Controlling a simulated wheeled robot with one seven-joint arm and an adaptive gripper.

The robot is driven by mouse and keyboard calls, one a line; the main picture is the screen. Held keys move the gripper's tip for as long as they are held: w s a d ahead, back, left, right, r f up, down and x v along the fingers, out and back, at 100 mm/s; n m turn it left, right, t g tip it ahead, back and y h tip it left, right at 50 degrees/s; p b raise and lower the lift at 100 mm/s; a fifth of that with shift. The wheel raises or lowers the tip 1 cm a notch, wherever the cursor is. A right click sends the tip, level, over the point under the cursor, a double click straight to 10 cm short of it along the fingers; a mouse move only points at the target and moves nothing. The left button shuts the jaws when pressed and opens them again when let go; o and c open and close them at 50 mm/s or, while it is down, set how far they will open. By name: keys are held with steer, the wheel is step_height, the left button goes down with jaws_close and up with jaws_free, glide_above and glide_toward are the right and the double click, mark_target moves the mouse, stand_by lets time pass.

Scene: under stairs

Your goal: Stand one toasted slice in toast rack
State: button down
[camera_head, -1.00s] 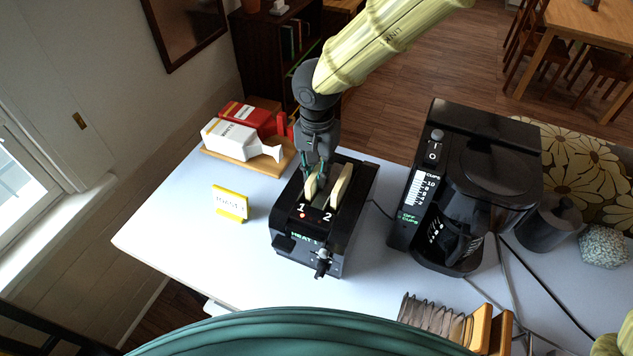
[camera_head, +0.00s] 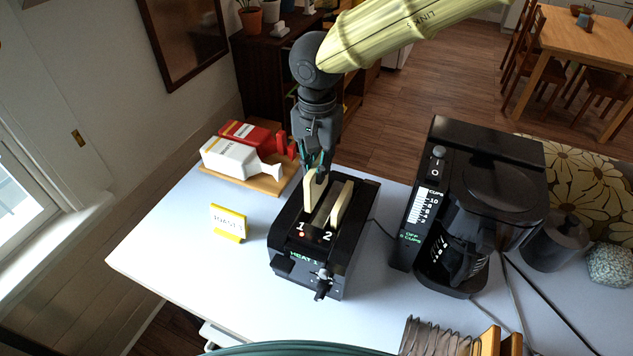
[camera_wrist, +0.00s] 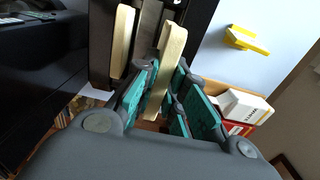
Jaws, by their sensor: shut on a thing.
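A black two-slot toaster (camera_head: 325,240) stands on the pale table, its slots marked 1 and 2. My gripper (camera_head: 317,168) is shut on the pale slice at slot 1 (camera_head: 311,190), gripping its upper part. The slice is upright and stands higher than the other; I cannot tell whether its lower edge is clear of the slot. The second slice (camera_head: 341,203) sticks up from slot 2. In the wrist view the held slice (camera_wrist: 168,65) lies between my fingers and the second slice (camera_wrist: 122,42) is beside it. A ribbed grey rack-like thing with wooden ends (camera_head: 430,337) is partly cut off at the bottom.
A black coffee maker (camera_head: 470,200) stands right of the toaster, with cables behind and beside it. Red and white cartons on a wooden board (camera_head: 268,184) and a small yellow-and-white sign (camera_head: 228,222) are at the left. The table's front left is clear.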

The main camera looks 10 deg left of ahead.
step_height(320, 180, up, 4)
steer(key=shift+f, duration=0.15)
step_height(320, 180, up, 5)
steer(key=p, duration=0.6)
steer(key=shift+r+p, duration=0.7)
steer(key=shift+r, duration=0.5)
